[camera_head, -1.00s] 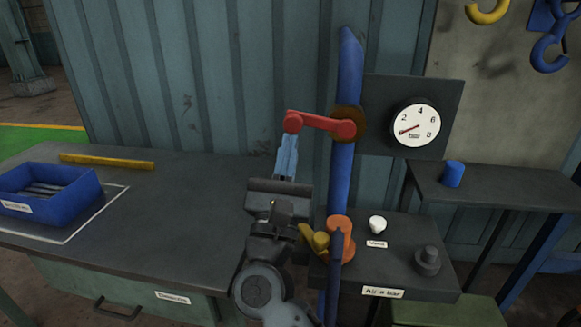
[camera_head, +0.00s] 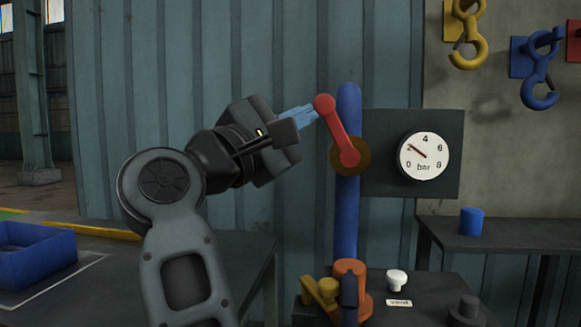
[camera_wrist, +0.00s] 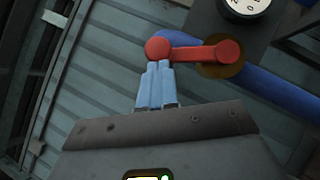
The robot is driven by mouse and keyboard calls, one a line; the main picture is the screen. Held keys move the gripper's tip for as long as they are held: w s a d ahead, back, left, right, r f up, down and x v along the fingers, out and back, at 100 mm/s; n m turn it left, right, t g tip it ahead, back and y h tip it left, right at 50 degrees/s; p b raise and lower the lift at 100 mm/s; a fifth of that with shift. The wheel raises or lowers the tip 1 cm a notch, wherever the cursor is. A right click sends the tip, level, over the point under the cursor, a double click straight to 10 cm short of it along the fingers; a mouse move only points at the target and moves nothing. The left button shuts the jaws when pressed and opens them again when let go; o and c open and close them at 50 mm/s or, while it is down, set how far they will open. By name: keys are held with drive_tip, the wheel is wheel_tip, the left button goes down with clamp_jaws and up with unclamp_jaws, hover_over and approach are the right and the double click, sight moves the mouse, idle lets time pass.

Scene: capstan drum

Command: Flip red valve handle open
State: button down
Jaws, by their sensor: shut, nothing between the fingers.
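The red valve handle (camera_head: 337,129) is on a brass-coloured hub (camera_head: 351,156) on the blue vertical pipe (camera_head: 348,221). It points up and to the left, with its round knob at the upper end. My gripper (camera_head: 312,112) is shut and empty, its light blue fingertips at the left side of the knob. In the wrist view the fingertips (camera_wrist: 159,68) sit just below the red handle's knob (camera_wrist: 157,49), touching or nearly so. The dial gauge (camera_head: 423,156) beside the pipe has its needle near 2.
A dark bench holds an orange fitting (camera_head: 351,273), a yellow lever (camera_head: 323,292) and a white knob (camera_head: 397,280). A blue bin (camera_head: 38,255) stands at left. A blue cylinder (camera_head: 471,221) is on the right shelf. Hooks (camera_head: 538,82) hang at upper right.

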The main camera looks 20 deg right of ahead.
sight(324, 99)
drive_tip(key=m+b, duration=0.1)
drive_tip(key=d+r+m+g+b, duration=0.1)
drive_tip(key=m, duration=0.1)
drive_tip(key=shift+s+d+r+g+y+b, duration=0.1)
drive_tip(key=shift+s+d+g+y+b, duration=0.1)
drive_tip(key=shift+s+g+y+b, duration=0.15)
drive_tip(key=shift+s+d+r+m+g+y+b, duration=0.3)
drive_tip(key=shift+d+r+m+y+b, duration=0.15)
drive_tip(key=shift+m, duration=0.2)
drive_tip(key=shift+s+d+r+m+g+y+b, duration=0.2)
drive_tip(key=shift+d+r+m+g+y+b, duration=0.15)
drive_tip(key=shift+m+b, duration=0.25)
drive_tip(key=shift+d, duration=0.1)
